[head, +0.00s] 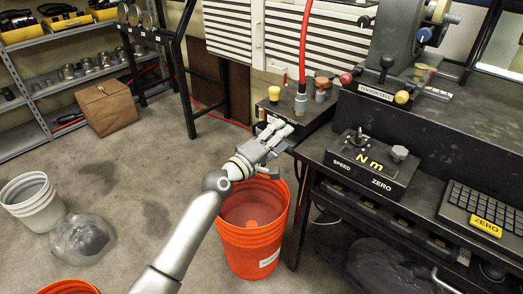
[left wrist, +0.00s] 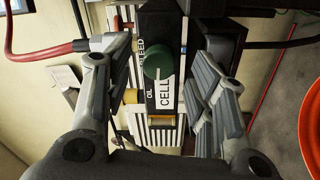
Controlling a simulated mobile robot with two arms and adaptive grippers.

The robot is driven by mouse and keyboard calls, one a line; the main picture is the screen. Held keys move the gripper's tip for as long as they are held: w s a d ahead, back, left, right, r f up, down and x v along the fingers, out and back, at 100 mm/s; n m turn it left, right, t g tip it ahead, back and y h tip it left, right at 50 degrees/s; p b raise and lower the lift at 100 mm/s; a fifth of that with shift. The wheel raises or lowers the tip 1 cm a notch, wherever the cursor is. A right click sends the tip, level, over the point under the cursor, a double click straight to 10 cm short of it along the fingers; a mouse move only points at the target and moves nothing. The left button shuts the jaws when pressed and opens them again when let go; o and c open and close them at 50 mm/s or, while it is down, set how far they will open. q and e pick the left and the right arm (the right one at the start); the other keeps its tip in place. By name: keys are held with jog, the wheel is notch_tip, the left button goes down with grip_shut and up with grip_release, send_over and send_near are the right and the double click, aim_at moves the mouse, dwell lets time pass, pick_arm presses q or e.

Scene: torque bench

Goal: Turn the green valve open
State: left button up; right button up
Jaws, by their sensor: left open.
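The green valve (left wrist: 157,65) is a round knob on the front of a dark box with a white label reading CELL, in the middle of the left wrist view. In the head view I cannot make out the valve; my gripper covers much of the front of its box (head: 262,113). My left gripper (head: 277,135) is in front of this box. In the left wrist view my left gripper (left wrist: 160,76) is open, with one finger on each side of the valve. The fingers look apart from it, and nothing is held. My right gripper is not in view.
A red hose (head: 303,45) rises from a fitting on the box, near a yellow knob (head: 274,93). An orange bucket (head: 252,238) stands below my gripper. The black bench (head: 425,185) with a control box (head: 362,170) is to the right.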

pick_arm(q)
jog(key=v, duration=0.9)
jog(key=shift+s, duration=0.2)
jog(key=shift+a, duration=0.15)
